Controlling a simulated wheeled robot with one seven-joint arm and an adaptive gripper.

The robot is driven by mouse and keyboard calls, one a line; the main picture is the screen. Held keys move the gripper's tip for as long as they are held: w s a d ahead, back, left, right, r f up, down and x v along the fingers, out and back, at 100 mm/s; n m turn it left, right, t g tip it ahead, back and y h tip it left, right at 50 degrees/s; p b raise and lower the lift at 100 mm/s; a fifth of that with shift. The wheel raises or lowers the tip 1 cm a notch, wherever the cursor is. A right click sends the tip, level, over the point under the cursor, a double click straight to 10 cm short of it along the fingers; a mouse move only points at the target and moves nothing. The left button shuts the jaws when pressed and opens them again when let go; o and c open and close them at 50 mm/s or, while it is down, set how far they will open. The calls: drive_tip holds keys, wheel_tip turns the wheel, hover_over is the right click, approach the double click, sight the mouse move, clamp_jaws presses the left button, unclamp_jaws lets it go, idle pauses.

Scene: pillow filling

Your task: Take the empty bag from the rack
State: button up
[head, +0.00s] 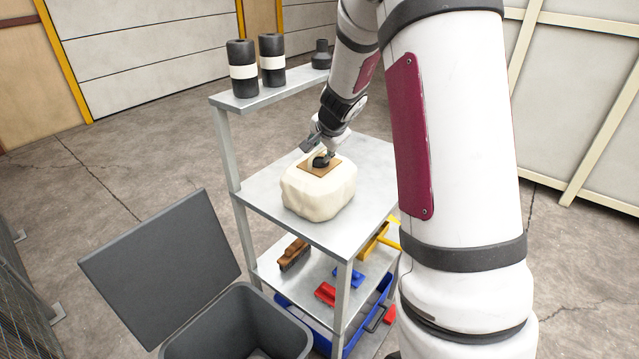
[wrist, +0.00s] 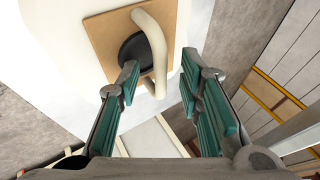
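A cream, rounded block-shaped bag (head: 318,197) sits on the rack's middle shelf (head: 372,155). A brown square panel (head: 308,169) lies on its top, with a round black part (wrist: 131,52) at its middle. A cream loop handle (wrist: 157,48) rises from the bag's top in the wrist view. My gripper (head: 321,150) is just above the bag's top. In the wrist view its two green-padded fingers (wrist: 160,72) are apart, with part of the handle showing between their tips. I cannot tell whether a finger touches it.
The rack's top ledge (head: 280,91) carries dark canisters. The lower shelf holds a brown brush (head: 294,254) and red and blue tools; a blue tray (head: 285,300) is beneath. A grey bin (head: 245,310) with its lid (head: 165,265) raised stands at the front left. Floor is clear on the left.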

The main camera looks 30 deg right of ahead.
drive_tip(key=shift+c, duration=0.5)
clamp_jaws()
